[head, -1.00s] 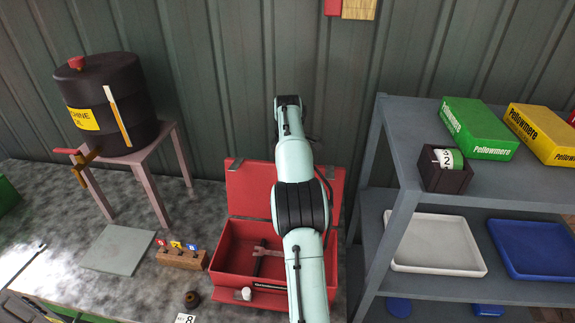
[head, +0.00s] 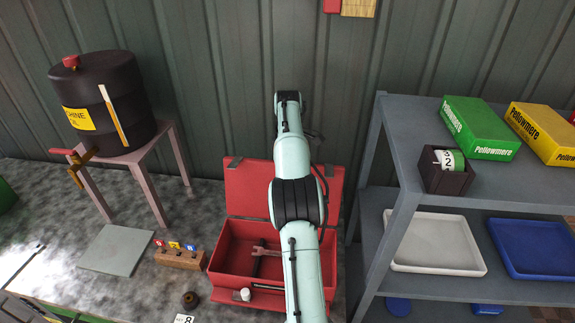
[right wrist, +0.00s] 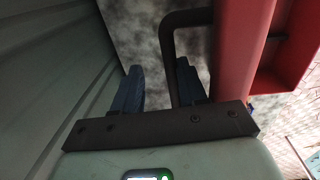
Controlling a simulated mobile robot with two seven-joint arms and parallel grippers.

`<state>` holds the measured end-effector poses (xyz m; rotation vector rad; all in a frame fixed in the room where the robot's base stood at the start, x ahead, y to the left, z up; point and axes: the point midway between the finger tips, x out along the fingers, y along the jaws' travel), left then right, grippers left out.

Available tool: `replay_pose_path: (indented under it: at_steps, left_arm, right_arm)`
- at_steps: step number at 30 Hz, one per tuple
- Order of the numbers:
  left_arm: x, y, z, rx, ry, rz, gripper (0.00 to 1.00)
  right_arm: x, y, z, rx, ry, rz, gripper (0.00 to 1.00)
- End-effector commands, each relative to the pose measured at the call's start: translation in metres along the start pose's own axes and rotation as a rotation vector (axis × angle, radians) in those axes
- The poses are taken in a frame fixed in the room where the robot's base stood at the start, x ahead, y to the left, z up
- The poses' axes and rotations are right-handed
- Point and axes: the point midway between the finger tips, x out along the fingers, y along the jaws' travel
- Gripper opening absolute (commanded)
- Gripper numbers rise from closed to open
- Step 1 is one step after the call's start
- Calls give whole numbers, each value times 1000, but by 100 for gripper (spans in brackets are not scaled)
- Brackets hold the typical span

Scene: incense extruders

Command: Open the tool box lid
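My right arm crosses in front of the box and lid in the head view, hiding part of both and the right gripper. In the right wrist view my right gripper (right wrist: 158,82) is open, with a gap between its dark blue fingers. A dark bent handle (right wrist: 168,50) on the red lid (right wrist: 240,50) runs down close to the right-hand finger; contact cannot be told. My left gripper is out of view.
A grey shelf (head: 385,165) with trays and boxes stands close on the right. A drum (head: 105,105) on a stand is at the left. A wooden block with coloured flags (head: 180,258) sits beside the box. The corrugated wall is behind.

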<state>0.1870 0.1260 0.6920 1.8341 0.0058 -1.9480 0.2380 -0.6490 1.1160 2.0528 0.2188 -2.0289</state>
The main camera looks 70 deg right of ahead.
Motion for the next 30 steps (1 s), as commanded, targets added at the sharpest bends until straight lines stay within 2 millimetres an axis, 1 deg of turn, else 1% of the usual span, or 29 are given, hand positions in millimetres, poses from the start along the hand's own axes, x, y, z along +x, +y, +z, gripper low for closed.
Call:
replay_pose_path:
  at_steps: [1, 16, 19, 23, 27, 30]
  left_arm:
    - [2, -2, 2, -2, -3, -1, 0]
    - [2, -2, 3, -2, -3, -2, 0]
    - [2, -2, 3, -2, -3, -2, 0]
    - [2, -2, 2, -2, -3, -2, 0]
    - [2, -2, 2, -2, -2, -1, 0]
    - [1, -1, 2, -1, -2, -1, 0]
  right_arm:
    - [12, 1, 3, 6, -15, -5, 40]
    - [12, 1, 3, 7, -15, -6, 40]
    - [9, 1, 3, 8, -15, -4, 40]
    - [-6, 1, 3, 8, -13, 0, 40]
    - [-35, 0, 2, 6, -8, 9, 40]
    - [-53, -2, 1, 5, -5, 9, 40]
